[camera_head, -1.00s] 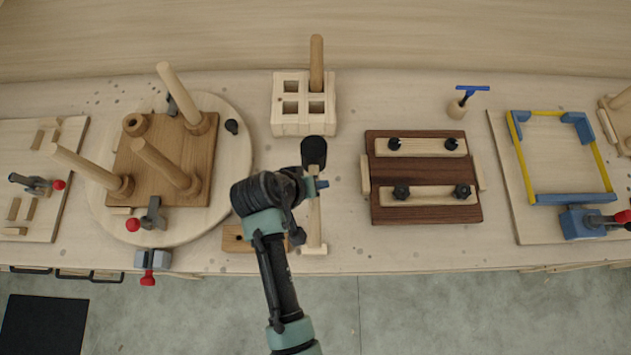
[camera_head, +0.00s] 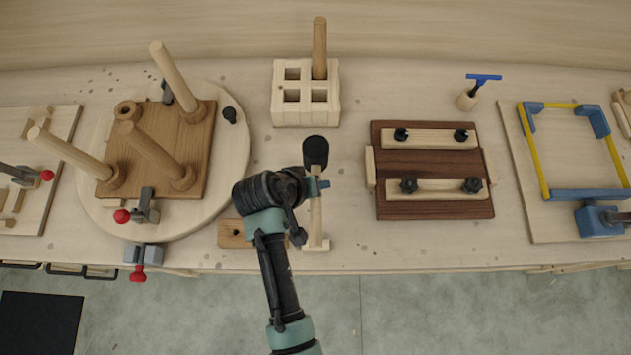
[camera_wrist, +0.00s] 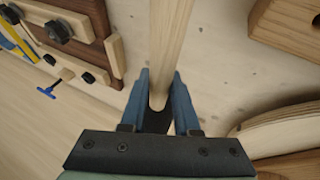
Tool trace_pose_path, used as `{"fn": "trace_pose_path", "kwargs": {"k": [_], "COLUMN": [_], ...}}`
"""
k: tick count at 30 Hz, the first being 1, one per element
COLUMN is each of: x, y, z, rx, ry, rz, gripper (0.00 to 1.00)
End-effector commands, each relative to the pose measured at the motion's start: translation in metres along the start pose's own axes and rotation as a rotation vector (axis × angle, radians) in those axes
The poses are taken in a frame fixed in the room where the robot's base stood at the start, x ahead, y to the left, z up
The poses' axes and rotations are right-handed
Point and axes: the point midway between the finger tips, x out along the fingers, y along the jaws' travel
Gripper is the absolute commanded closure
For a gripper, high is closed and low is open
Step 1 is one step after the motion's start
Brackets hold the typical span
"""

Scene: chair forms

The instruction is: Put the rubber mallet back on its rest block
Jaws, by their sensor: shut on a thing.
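The rubber mallet has a black head (camera_head: 315,152) and a pale wooden handle (camera_head: 316,212). My gripper (camera_head: 314,186) is shut on the handle just below the head. In the wrist view, both blue fingers (camera_wrist: 161,92) flank the handle (camera_wrist: 172,35), which runs out of the top edge; part of the black head shows between them. A small pale wooden crosspiece (camera_head: 317,245), possibly the rest block, is at the handle's lower end near the bench's front edge. I cannot tell whether the handle touches it or hangs above it.
A brown block with a hole (camera_head: 232,234) lies left of the handle. A round board with upright pegs (camera_head: 232,165) stands left, a pale socket block with a dowel (camera_head: 306,118) behind, and a dark clamped panel (camera_head: 432,208) right. Bare bench lies between mallet and panel.

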Motion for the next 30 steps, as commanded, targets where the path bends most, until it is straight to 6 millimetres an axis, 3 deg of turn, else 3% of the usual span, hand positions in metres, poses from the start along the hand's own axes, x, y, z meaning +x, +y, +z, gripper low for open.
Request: {"fn": "trace_pose_path", "kwargs": {"k": [30], "x": [0.029], "y": [-0.013], "z": [0.011], "rx": [0.002], "ry": [0.005], "rz": [0.001], "gripper": [1.0]}}
